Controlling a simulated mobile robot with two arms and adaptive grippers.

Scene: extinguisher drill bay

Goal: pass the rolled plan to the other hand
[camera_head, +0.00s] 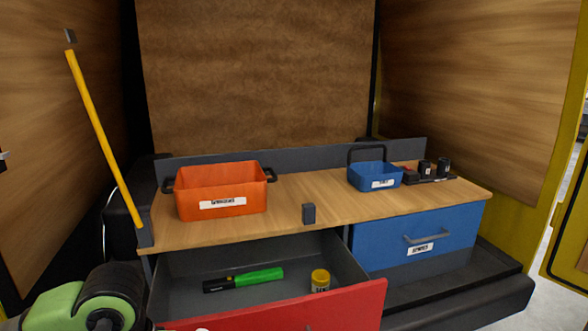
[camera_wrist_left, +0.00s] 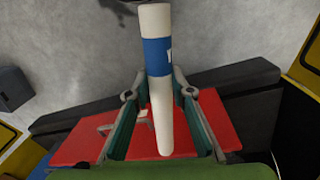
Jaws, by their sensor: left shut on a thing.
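The rolled plan (camera_wrist_left: 163,112) is a white tube with a blue band around it, seen only in the left wrist view. It stands lengthwise between the two fingers of my left gripper (camera_wrist_left: 159,94), which is shut on it. The upper end runs up to the top edge of that view, where a dark shape shows that I cannot make out. In the head view my left arm comes in at the lower left, and its fingers and the plan are not clearly seen. My right gripper is in neither view.
A red-fronted drawer (camera_head: 345,306) stands open, holding a green-and-black tool (camera_head: 258,277) and a yellow jar (camera_head: 320,280). On the wooden worktop (camera_head: 290,190) are an orange bin (camera_head: 222,181), a blue caddy (camera_head: 370,171) and a small grey block (camera_head: 309,214). A yellow pole (camera_head: 100,135) leans at left.

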